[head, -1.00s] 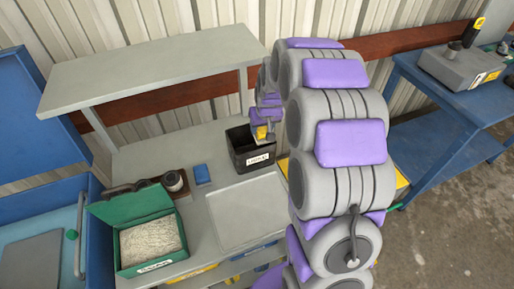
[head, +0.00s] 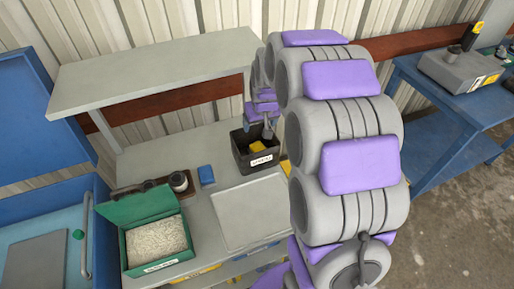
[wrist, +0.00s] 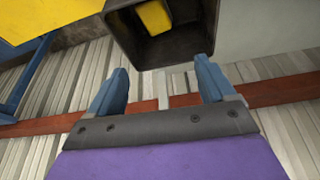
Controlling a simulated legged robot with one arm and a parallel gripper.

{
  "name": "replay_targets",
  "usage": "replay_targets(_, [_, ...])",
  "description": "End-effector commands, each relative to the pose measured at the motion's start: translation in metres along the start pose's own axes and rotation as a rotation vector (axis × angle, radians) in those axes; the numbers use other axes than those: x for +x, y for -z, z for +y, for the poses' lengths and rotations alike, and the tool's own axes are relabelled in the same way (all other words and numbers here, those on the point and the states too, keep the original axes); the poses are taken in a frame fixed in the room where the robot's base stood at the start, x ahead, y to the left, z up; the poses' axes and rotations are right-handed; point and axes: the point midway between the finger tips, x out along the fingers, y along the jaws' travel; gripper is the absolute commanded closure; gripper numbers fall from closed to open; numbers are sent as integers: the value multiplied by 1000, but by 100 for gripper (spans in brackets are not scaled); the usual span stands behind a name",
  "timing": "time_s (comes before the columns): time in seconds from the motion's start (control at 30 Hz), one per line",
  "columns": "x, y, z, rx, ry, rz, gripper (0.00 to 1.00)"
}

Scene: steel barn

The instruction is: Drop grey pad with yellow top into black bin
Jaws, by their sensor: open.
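The black bin (head: 262,160) with a white label stands on the grey workbench below the raised shelf. The pad (head: 260,146) lies inside the bin and shows its yellow top; its grey part is hard to make out. In the wrist view the yellow pad (wrist: 155,17) shows inside the dark bin (wrist: 187,47). My gripper (wrist: 158,78) is open and empty, its two blue fingers apart at the bin's rim. In the head view my gripper (head: 262,130) is above the back of the bin, partly hidden and small.
A green box (head: 130,215) of pale granular material, a small blue block (head: 206,175) and a dark holder with a round jar (head: 180,181) stand left of the bin. A flat grey panel (head: 250,212) lies in front. A blue table (head: 450,140) stands at right.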

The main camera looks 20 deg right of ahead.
Motion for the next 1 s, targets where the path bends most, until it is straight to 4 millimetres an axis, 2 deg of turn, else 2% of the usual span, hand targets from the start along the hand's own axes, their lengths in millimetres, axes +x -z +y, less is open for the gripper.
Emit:
replay_targets(0.03, [-16,2,0,-1,-1,6,17])
replay_targets(0.3, [-73,4,10,3,8,8,17])
replay_targets(0.5, [-104,3,6,2,5,3,17])
replay_targets(0.77, [-119,2,-6,-2,-5,4,17])
replay_targets(1.0, [-119,1,0,-1,2,0,17])
